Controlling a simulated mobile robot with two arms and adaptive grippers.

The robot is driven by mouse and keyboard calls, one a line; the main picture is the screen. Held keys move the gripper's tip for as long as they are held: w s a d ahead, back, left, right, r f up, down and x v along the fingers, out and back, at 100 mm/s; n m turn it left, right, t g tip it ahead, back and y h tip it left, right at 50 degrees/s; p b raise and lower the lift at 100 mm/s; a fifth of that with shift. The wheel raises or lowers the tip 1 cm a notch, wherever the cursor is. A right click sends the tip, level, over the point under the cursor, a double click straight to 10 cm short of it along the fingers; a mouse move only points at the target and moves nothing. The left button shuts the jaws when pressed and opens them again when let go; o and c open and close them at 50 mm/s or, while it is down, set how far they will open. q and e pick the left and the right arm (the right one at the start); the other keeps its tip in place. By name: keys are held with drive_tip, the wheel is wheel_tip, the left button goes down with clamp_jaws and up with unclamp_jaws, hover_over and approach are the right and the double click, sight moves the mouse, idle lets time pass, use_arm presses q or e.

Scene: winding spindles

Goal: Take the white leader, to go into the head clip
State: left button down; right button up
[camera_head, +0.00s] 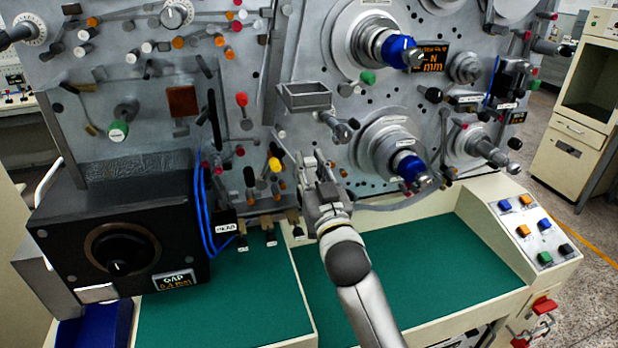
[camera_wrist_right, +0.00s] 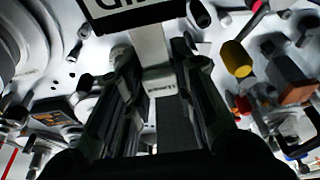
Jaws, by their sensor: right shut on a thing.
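My right gripper (camera_head: 310,168) is raised in front of the machine's face, just right of the yellow knob. In the right wrist view its two dark fingers (camera_wrist_right: 158,75) stand on either side of a pale strip (camera_wrist_right: 150,45) with a small printed label, which looks like the white leader. The gripper is shut on it. In the head view the strip is too small and too covered by the gripper to make out. A small dark block with a white label (camera_head: 228,227), perhaps reading HEAD, is low and left of the gripper. My left gripper is not in view.
A black box with a GAP label (camera_head: 173,280) stands at the left, with blue cables (camera_head: 203,215) beside it. Spindles with blue hubs (camera_head: 402,50) project at the right. The green bench top (camera_head: 425,265) is mostly clear. A button panel (camera_head: 530,228) sits at its right end.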

drive_tip(key=shift+r+p, duration=1.5)
drive_tip(key=shift+r, duration=0.4)
drive_tip(key=shift+s, duration=0.15)
drive_tip(key=s+d+p, duration=0.3)
drive_tip(key=s, duration=0.8)
drive_tip(key=shift+s+d+p, duration=0.15)
drive_tip(key=shift+d+p, duration=0.25)
drive_tip(key=shift+f, duration=0.1)
